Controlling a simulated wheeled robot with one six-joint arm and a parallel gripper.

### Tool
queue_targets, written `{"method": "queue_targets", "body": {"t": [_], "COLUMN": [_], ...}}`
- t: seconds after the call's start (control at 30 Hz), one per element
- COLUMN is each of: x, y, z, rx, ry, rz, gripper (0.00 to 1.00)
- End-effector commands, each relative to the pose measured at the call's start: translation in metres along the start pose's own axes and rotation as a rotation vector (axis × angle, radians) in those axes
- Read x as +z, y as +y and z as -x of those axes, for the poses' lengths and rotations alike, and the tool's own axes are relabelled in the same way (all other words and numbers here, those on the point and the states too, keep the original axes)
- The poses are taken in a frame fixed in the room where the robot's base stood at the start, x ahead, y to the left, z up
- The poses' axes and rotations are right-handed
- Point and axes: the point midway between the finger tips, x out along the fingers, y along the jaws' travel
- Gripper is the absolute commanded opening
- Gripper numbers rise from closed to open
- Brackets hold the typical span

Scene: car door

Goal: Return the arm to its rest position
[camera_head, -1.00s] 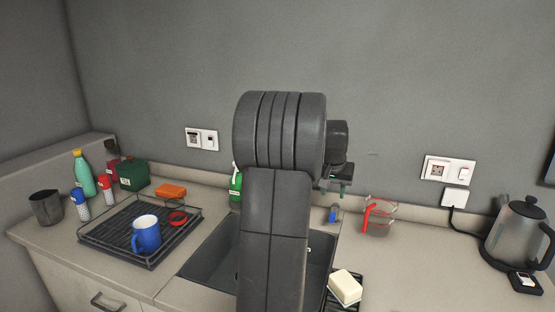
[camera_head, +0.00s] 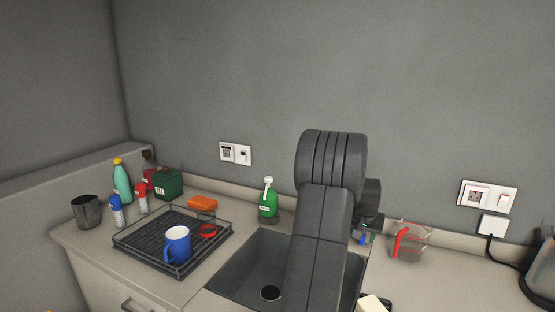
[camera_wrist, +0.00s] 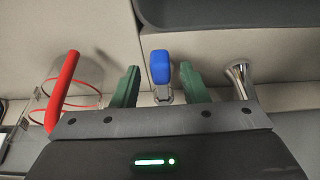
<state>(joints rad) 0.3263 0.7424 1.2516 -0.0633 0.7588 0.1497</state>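My arm rises in front of the sink in the head view, and its upper part blocks part of the counter behind it. My gripper (camera_wrist: 160,86) shows in the wrist view with two green fingers spread apart and nothing held between them. A small blue-topped object (camera_wrist: 160,68) appears beyond the gap between the fingers, apart from them. It also shows small on the counter in the head view (camera_head: 363,239). In the head view my gripper is mostly hidden behind my arm.
A glass jug with a red handle (camera_head: 409,242) stands right of my arm. The sink (camera_head: 240,271) lies left and below it. A dish rack (camera_head: 129,241) with a blue mug (camera_head: 177,245) and a green spray bottle (camera_head: 268,203) are further left. A chrome fixture (camera_wrist: 238,76) is near the right finger.

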Motion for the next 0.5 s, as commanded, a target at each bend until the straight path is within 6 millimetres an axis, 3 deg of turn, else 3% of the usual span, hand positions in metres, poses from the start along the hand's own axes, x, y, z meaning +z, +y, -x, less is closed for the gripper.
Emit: {"method": "queue_targets", "body": {"t": [0.37,0.5], "x": [0.000,-0.001], "y": [-0.003,-0.003], "z": [0.000,0.023], "rx": [0.009,0.009], "ry": [0.001,0.005], "rz": [-0.023,-0.026], "gripper": [0.40,0.40]}}
